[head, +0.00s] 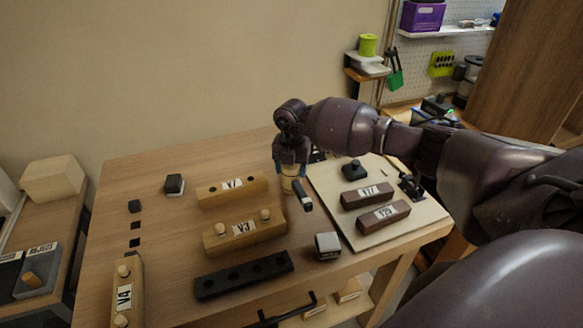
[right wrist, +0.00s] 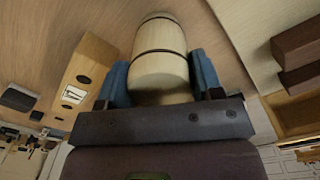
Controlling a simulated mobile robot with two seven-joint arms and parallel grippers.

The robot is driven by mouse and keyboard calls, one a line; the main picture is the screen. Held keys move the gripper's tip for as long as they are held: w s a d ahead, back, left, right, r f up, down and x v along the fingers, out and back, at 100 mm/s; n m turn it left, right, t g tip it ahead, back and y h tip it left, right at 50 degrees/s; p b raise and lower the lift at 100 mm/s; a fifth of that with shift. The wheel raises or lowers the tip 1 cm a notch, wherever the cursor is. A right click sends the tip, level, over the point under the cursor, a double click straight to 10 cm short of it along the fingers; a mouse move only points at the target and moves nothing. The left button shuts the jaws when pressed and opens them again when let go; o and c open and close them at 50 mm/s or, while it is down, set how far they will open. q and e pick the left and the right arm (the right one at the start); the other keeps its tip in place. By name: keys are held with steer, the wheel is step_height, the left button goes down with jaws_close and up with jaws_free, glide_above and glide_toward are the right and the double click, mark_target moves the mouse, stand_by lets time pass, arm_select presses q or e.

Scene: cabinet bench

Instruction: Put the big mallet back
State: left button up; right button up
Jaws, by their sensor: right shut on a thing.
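My right gripper (head: 291,168) points down over the middle of the bench, at the left edge of the pale board (head: 327,190). It is shut on the big mallet, a pale cylinder with dark bands (right wrist: 160,55) between the blue fingers in the right wrist view. In the head view the mallet (head: 290,184) shows just below the fingers, partly hidden by them. I cannot tell whether it touches the bench. A short dark piece with a light end (head: 303,197) shows beside it; I cannot tell whether it belongs to the mallet. My left gripper is out of view.
Wooden blocks V7 (head: 232,184) and V3 (head: 244,232) and a black holed rack (head: 244,275) lie left of the gripper. Two dark brown blocks (head: 368,195) (head: 383,216) lie on the board. A small grey-topped block (head: 327,246) stands in front.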

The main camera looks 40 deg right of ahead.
steer(key=shift+f, duration=0.25)
steer(key=o, duration=1.3)
steer(key=shift+c, duration=0.2)
steer(key=shift+o, duration=0.8)
